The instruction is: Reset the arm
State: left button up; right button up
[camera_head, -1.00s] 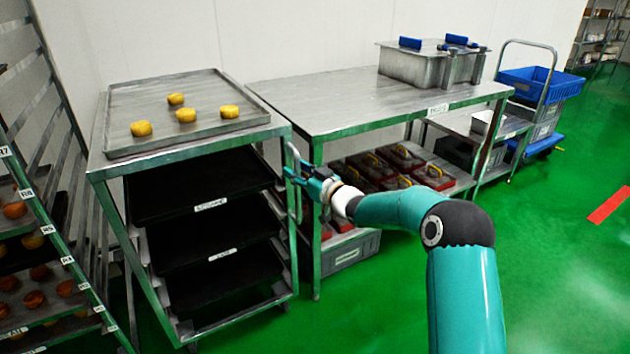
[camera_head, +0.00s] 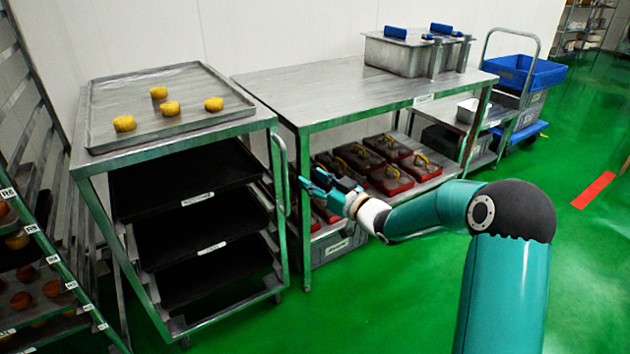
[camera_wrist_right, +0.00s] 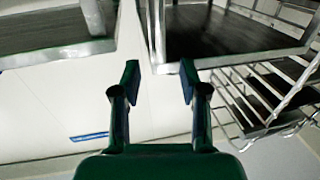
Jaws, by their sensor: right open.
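My right arm, teal with a dark elbow joint, reaches in from the lower right of the head view. My right gripper (camera_head: 318,181) is at its end, in front of the steel table's lower shelf and just right of the tray trolley's handle. In the right wrist view my right gripper (camera_wrist_right: 158,78) shows two dark fingers spread apart with nothing between them. My left gripper is not in view.
A steel trolley holds a tray (camera_head: 100,100) with several yellow buns, and black trays below. A steel table (camera_head: 330,92) bears a metal box (camera_head: 405,55). Red boxes (camera_head: 390,181) fill its lower shelf. Green floor (camera_head: 400,290) is open in front.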

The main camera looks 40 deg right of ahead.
jog(key=w+a+f+g+y, duration=0.2)
jog(key=a+f+y, duration=0.1)
jog(key=a+f, duration=0.85)
jog(key=s+a+f+m+g, duration=0.2)
jog(key=s+a+f+g, duration=0.4)
jog(key=a+f, duration=0.65)
jog(key=s+a+f+m+g, duration=0.1)
jog(key=s+a+f+g, duration=0.15)
jog(key=s+f, duration=0.45)
jog(key=s+a+f+g+h, duration=0.15)
jog(key=s+g, duration=0.25)
jog(key=s, duration=0.7)
jog(key=s+a+f+m+g, duration=0.1)
jog(key=s+f+g, duration=0.2)
jog(key=s+f, duration=0.45)
notch_tip(320, 180, up, 30)
jog(key=s+p, duration=0.1)
jog(key=p, duration=2.6)
jog(key=shift+s+a+n+p, duration=0.2)
jog(key=shift+n+p, duration=0.1)
jog(key=shift+p, duration=0.1)
jog(key=shift+f, duration=0.2)
